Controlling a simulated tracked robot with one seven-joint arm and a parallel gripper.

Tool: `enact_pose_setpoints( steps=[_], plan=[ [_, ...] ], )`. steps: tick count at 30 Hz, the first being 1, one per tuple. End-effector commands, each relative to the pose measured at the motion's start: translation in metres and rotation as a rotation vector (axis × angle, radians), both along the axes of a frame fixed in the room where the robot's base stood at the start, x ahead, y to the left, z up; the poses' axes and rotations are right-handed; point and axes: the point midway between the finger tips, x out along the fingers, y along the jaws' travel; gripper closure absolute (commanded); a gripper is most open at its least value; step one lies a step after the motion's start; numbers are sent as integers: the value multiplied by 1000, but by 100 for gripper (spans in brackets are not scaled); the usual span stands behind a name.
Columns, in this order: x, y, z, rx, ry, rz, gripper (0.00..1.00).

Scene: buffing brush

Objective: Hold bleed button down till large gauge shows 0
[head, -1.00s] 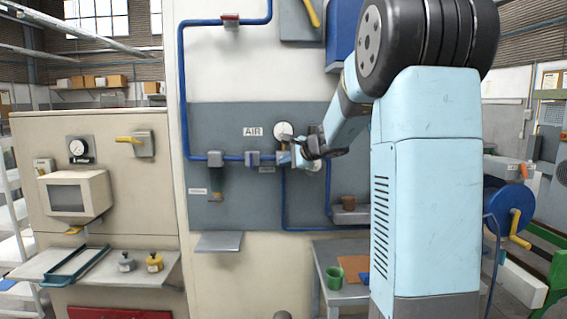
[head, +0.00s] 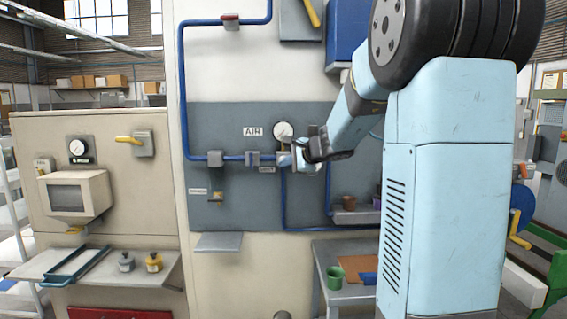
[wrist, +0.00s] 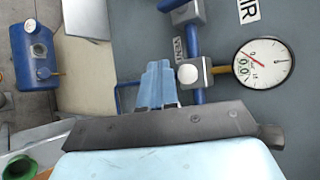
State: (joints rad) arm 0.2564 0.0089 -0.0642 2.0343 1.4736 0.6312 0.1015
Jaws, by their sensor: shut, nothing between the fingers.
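The large round gauge (head: 283,131) is on the grey air panel, right of the AIR label. In the wrist view the gauge (wrist: 263,63) has a white face with a red needle; I cannot read its value surely. A pale round button (wrist: 188,74) sits on a grey block on the blue pipe, beside the gauge; it looks like the bleed button. My gripper (head: 287,160) is at the panel, just below the gauge. Its blue fingers (wrist: 157,68) are shut and empty, left of the button in the wrist view. I cannot tell whether they touch the block.
Blue pipes (head: 185,85) run along the panel, with a grey valve block (head: 215,158) left of my gripper. A small grey shelf (head: 218,242) juts out below. A table with a green cup (head: 334,277) stands lower right. A smaller gauge (head: 78,147) is on the left cabinet.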

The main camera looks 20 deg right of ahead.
Motion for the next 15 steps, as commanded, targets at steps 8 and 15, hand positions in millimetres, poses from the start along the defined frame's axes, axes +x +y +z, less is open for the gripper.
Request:
enact_pose_setpoints(
  steps=[8, 15],
  plan=[
    [-17, 5, 0, 0, 0, 0, 100],
    [-17, 6, 0, 0, 0, 0, 100]
  ],
)
